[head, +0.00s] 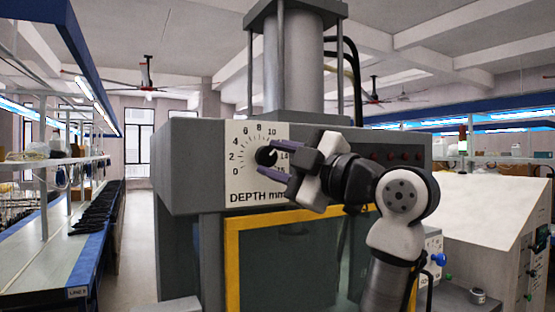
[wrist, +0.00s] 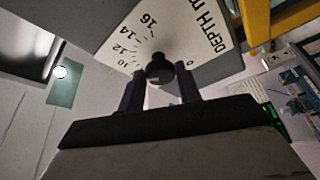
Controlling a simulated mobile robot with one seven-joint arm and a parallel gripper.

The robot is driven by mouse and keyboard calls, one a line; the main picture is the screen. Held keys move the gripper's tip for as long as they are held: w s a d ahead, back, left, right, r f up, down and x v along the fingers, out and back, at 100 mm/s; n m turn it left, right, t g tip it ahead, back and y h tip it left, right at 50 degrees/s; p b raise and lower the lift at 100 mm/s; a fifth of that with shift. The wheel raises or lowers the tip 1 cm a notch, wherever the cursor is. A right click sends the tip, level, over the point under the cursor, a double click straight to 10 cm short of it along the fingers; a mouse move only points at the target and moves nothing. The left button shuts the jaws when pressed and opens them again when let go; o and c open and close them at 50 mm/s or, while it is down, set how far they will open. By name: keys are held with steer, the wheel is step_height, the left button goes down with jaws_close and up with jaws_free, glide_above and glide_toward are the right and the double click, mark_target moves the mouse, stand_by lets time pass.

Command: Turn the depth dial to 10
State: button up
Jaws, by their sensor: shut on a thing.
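The depth dial is a black round knob (head: 265,156) on a white scale plate (head: 241,190) marked "DEPTH mm", on the front of a grey machine. In the head view the numbers run from 0 at lower left over the top and down the right, where my fingers hide part of them. My gripper (head: 268,163) reaches in from the right with its purple fingers on either side of the knob, shut on it. In the wrist view the knob (wrist: 158,68) sits between the fingertips (wrist: 160,82). I cannot clearly read where the knob points.
The grey machine housing (head: 187,165) has a yellow frame (head: 232,260) below the plate and a cylinder with rods above. A long bench (head: 60,265) runs along the left, with an open aisle (head: 138,240) beside it. A pale sloped cabinet (head: 490,205) stands at right.

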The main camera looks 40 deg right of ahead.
steer(key=shift+r+n+g+p, duration=0.15)
steer(key=shift+n+g+p, duration=0.25)
steer(key=shift+n, duration=0.9)
steer(key=o, duration=1)
steer(key=shift+s+d+f+b, duration=0.2)
steer(key=shift+s+b, duration=0.15)
steer(key=shift+s, duration=0.2)
steer(key=s+d+f+b, duration=0.1)
steer(key=s+b, duration=0.2)
steer(key=s, duration=0.9)
steer(key=shift+s+d+b, duration=0.25)
steer(key=shift+d+b, duration=0.1)
steer(key=shift+b, duration=0.05)
